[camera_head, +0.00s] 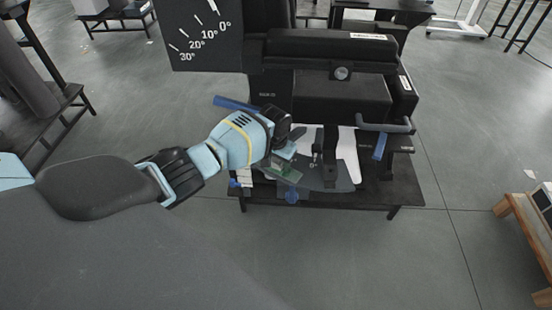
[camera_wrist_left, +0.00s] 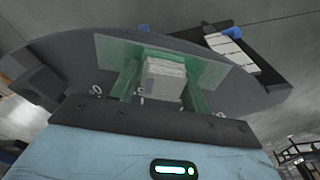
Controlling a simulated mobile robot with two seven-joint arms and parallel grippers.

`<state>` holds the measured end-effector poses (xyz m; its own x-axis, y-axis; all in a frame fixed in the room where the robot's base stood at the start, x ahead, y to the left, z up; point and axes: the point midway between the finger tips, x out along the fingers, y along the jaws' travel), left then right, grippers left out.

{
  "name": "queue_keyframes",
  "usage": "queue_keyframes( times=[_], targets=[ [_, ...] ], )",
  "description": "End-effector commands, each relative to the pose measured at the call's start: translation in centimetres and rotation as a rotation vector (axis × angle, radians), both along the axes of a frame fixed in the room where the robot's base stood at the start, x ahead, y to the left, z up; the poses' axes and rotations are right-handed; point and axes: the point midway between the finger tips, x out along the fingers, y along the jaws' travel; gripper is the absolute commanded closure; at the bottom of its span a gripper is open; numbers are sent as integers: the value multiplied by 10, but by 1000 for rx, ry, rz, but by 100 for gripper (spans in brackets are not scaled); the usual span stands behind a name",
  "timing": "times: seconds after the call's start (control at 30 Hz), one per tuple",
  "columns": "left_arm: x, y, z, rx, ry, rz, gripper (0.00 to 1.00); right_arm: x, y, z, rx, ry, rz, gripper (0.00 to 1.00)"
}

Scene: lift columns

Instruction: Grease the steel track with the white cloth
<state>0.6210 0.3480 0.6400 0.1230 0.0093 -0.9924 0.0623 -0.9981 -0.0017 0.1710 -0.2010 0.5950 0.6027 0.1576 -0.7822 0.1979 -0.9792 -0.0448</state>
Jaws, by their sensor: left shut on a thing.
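My left gripper (camera_head: 285,166) reaches in from the left over the low front of a black machine. In the left wrist view its two green fingers (camera_wrist_left: 162,72) are shut on a small white block-like thing (camera_wrist_left: 165,80), which I take to be the folded white cloth. In the head view the cloth is hidden or too small to make out. A grey plate (camera_head: 339,180) lies at the machine's front, beside and below the gripper. I cannot tell for certain which part is the steel track. My right gripper is not in view.
The black machine (camera_head: 335,98) stands on a low black table (camera_head: 405,192). A dark angle scale (camera_head: 205,35) hangs at its upper left. A blue-ended handle (camera_head: 380,146) sticks out at the right. A wooden stand (camera_head: 520,222) is at the far right. The grey floor in front is clear.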

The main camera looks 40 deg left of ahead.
Motion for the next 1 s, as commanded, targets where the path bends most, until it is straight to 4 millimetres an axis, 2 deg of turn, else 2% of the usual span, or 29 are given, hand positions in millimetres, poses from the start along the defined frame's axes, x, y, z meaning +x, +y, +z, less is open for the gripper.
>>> queue_keyframes(
  times=[0.03,0.33,0.7,1.0],
  targets=[
    [-4,-7,-5,-5,11,-5,75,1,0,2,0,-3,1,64],
    [-2,-25,-3,-5,11,-4,75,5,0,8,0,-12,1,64],
    [-2,-30,-3,-4,10,-2,75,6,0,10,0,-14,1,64],
    [0,-46,0,-4,8,-3,75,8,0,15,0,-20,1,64]
  ],
)
